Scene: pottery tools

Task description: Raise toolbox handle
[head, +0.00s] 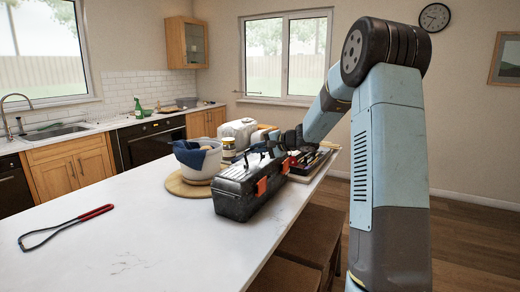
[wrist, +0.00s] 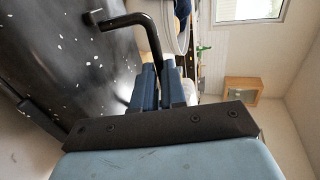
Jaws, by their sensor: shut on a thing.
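The black toolbox (head: 236,201) with orange latches lies shut on the white countertop in the head view. Its speckled dark lid (wrist: 70,65) fills the left of the wrist view. The black toolbox handle (wrist: 152,38) stands out from the lid, and its bar runs in between my blue fingers. My gripper (wrist: 160,78) is shut on the handle. In the head view my gripper (head: 274,147) is over the toolbox's far side, small and dark; its fingertips are hard to make out there.
A bowl with a blue cloth (head: 196,158) sits on a round wooden board (head: 178,188) left of the toolbox. A jar (head: 229,149) and a white canister (head: 238,131) stand behind. A red-handled loop tool (head: 65,227) lies at left. The front countertop is clear.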

